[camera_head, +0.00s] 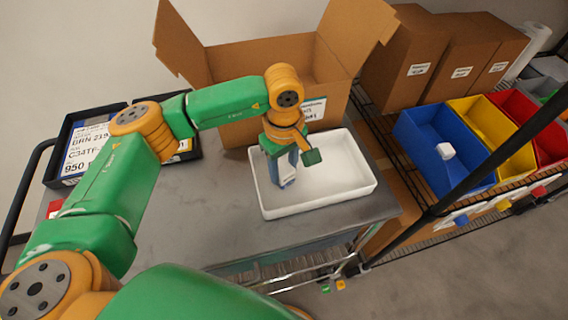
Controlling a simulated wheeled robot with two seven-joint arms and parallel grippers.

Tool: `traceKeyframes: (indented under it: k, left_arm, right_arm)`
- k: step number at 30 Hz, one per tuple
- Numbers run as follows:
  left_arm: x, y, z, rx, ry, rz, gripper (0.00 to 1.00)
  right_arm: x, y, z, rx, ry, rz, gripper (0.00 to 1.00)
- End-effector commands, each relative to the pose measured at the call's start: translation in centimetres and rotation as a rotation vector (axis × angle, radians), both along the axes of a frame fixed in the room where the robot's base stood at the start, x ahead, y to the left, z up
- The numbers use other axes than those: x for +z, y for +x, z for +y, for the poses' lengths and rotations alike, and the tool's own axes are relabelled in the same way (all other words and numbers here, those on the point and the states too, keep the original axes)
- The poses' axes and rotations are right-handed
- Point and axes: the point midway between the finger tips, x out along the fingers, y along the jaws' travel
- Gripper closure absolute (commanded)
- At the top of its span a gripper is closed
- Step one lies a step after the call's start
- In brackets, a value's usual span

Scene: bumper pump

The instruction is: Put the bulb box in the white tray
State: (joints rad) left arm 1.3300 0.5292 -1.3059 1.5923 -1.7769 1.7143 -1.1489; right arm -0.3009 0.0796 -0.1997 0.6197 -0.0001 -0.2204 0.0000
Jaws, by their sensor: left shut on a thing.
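The white tray (335,180) lies on the grey cart top in front of the open cardboard box. My left arm reaches in from the left, and my left gripper (287,165) points down over the left part of the tray. It is shut on a small blue and white box (287,173), which looks like the bulb box. The box is inside the tray's outline; whether it touches the tray floor I cannot tell. The gripper and wrist hide part of it. My right gripper is not in view.
An open cardboard box (228,68) stands behind the tray. Black trays with labels (88,150) lie at the left. Blue (415,135), yellow (490,128) and red (548,145) bins stand on the rack at the right. The cart top (190,225) is clear in front.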

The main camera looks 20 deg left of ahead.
Motion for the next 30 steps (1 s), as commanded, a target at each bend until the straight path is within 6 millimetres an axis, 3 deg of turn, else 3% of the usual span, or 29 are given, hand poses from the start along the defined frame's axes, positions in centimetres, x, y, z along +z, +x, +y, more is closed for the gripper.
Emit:
traceKeyframes:
  k: [9,10,13,24,30]
  left_arm:
    - [-0.4,0.0,0.0,0.001,-0.001,-0.001,1.00]
    - [-0.3,0.0,0.0,0.001,-0.001,-0.001,0.48]
    - [-0.3,0.0,0.0,0.001,-0.001,-0.001,0.24]
    - [0.5,0.1,-0.1,0.001,-0.002,-0.002,0.24]
    - [4.9,0.2,-0.1,0.002,-0.001,-0.007,0.24]
  right_arm:
    - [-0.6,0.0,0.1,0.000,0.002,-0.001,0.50]
    - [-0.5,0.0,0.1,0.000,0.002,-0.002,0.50]
    - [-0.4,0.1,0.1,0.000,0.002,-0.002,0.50]
    - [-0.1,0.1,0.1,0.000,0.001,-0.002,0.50]
    - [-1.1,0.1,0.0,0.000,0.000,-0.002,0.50]
